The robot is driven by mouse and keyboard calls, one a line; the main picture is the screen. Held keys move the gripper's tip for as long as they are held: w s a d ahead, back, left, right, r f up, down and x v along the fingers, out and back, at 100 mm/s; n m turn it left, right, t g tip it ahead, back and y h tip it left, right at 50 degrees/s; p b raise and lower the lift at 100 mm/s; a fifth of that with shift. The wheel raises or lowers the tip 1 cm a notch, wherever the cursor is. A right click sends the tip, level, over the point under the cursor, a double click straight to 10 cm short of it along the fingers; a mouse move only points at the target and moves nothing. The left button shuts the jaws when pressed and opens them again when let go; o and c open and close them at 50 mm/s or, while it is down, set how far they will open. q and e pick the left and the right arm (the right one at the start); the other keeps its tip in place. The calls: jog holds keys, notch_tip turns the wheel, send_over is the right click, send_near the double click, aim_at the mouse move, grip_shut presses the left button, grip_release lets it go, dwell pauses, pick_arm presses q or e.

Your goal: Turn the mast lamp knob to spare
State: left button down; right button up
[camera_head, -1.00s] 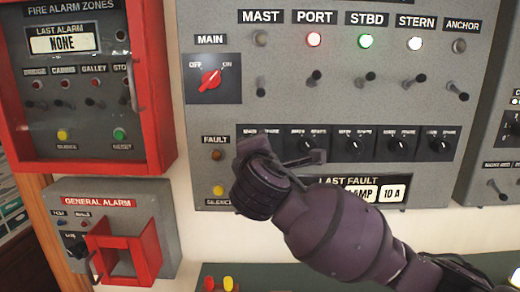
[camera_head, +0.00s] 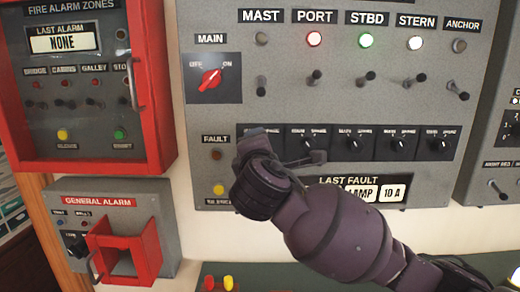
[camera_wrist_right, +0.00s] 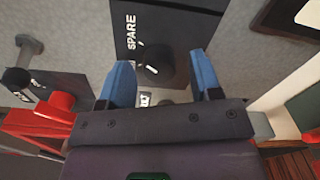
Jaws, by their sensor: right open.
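The mast lamp knob (camera_wrist_right: 157,65) is dark and round with a white mark, on a black plate (camera_wrist_right: 170,22) lettered SPARE. In the right wrist view it sits between the two blue fingers of my right gripper (camera_wrist_right: 163,76), near their tips. The fingers are open, with a gap visible on each side of the knob. In the head view my right gripper (camera_head: 284,148) is in front of the leftmost plate in the knob row, below the MAST column, and hides that knob. The MAST lamp (camera_head: 261,39) is unlit. My left gripper is not in view.
Several similar knobs (camera_head: 352,143) run to the right, under toggle switches (camera_head: 366,80). A red MAIN switch (camera_head: 209,80) is up left. A red alarm box (camera_head: 154,90) and a general alarm box with red guard (camera_head: 150,240) stand left. A LAST FAULT display (camera_head: 392,193) is below.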

jog(key=s+b, duration=0.1)
jog(key=s, duration=0.9)
jog(key=shift+s, duration=0.35)
